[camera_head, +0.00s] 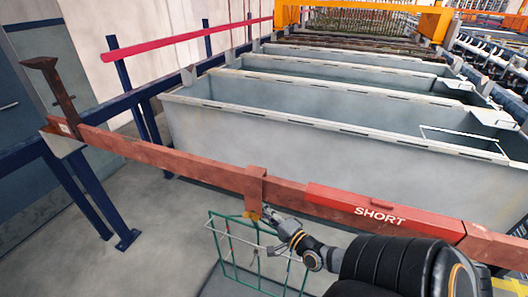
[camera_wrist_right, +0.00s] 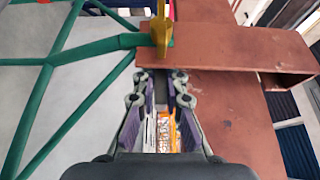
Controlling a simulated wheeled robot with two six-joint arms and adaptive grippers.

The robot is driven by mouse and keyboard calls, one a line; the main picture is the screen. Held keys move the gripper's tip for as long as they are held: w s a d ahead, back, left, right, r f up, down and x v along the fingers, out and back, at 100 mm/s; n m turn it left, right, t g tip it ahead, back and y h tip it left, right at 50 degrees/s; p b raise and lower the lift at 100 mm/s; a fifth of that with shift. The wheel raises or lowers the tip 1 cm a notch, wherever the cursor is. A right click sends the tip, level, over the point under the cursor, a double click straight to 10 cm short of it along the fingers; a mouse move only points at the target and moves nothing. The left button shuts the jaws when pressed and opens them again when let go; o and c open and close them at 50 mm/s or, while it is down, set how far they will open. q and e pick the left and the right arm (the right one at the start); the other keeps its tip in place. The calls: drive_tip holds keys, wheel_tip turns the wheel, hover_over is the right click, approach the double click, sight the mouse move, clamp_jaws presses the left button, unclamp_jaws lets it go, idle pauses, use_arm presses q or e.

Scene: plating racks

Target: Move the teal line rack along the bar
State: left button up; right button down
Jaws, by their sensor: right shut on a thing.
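The teal line rack (camera_head: 232,237), an open frame of thin teal tubes, is below the red-brown bar (camera_head: 190,160), beside its brown bracket (camera_head: 255,186). A yellow hook piece (camera_head: 252,215) shows at the rack's top, just under the bracket. In the right wrist view, teal tubes (camera_wrist_right: 95,47) run in from the left to the yellow hook (camera_wrist_right: 162,32), which stands against the brown bracket (camera_wrist_right: 235,48). My right gripper (camera_head: 270,214) is shut on the rack at its top, by the hook; its fingertips (camera_wrist_right: 162,76) are close together there. I cannot tell whether the hook rests on the bar. My left gripper is out of view.
A red section marked SHORT (camera_head: 385,211) is on the bar to the right. A brown upright (camera_head: 60,90) stands at the bar's left end. Grey open tanks (camera_head: 330,145) stand behind the bar. The floor (camera_head: 70,235) at lower left is clear.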

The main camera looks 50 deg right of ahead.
drive_tip(key=shift+w+d+r, duration=0.2)
drive_tip(key=shift+w+d, duration=0.15)
drive_tip(key=shift+d, duration=0.35)
drive_tip(key=shift+w+d+r, duration=0.15)
drive_tip(key=shift+w+d, duration=0.2)
drive_tip(key=shift+d, duration=0.3)
drive_tip(key=shift+a+f, duration=0.1)
drive_tip(key=shift+f, duration=0.1)
wheel_tip(320, 180, down, 2)
drive_tip(key=shift+f+b, duration=0.25)
drive_tip(key=shift+b, duration=0.95)
